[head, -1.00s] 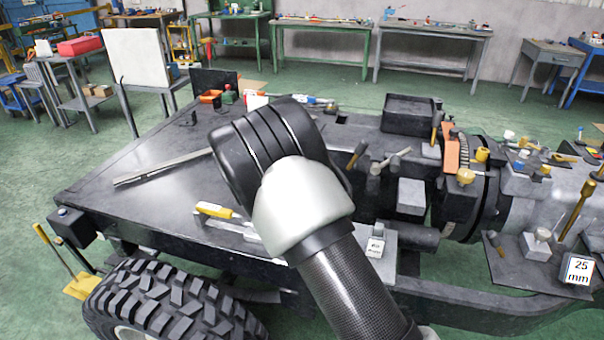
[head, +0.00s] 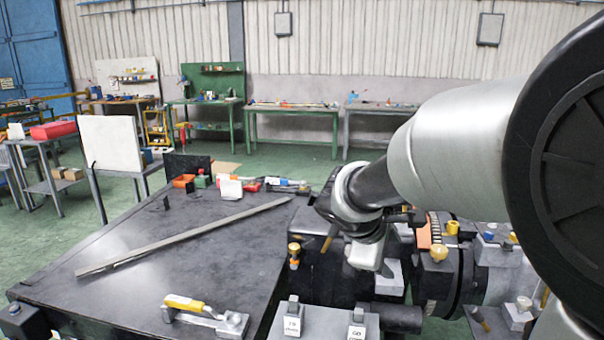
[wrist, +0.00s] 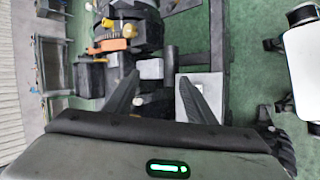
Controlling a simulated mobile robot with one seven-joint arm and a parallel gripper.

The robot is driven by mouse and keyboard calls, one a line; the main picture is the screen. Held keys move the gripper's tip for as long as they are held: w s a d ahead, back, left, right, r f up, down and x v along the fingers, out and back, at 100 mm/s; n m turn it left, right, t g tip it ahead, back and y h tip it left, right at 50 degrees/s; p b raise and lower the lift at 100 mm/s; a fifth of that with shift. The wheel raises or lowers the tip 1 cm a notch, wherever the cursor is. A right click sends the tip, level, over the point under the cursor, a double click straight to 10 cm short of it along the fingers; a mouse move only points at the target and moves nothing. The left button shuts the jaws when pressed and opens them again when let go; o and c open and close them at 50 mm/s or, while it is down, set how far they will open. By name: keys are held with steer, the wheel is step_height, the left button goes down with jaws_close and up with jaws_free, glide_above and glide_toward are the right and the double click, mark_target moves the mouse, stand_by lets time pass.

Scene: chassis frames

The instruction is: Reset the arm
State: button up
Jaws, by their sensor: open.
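My arm (head: 450,140) comes in from the right in the head view, large and close, and reaches toward the middle.
A long metal bar (head: 180,238) and a yellow-handled tool (head: 205,316) lie on the chassis top. Two labelled blocks (head: 292,322) (head: 356,328) stand at the front. Workbenches (head: 290,110) line the back wall.

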steer(key=s+a+r+m+y, duration=0.1)
steer(key=s+a+m+y, duration=0.15)
steer(key=s+m, duration=0.6)
steer(key=s+a+r+m+y, duration=0.1)
steer(key=s+m+y, duration=0.25)
steer(key=s, duration=1.05)
step_height(320, 180, up, 13)
steer(key=p, duration=1.2)
steer(key=shift+s+f+g, duration=0.2)
steer(key=shift+s+g, duration=0.1)
steer(key=shift+a, duration=0.1)
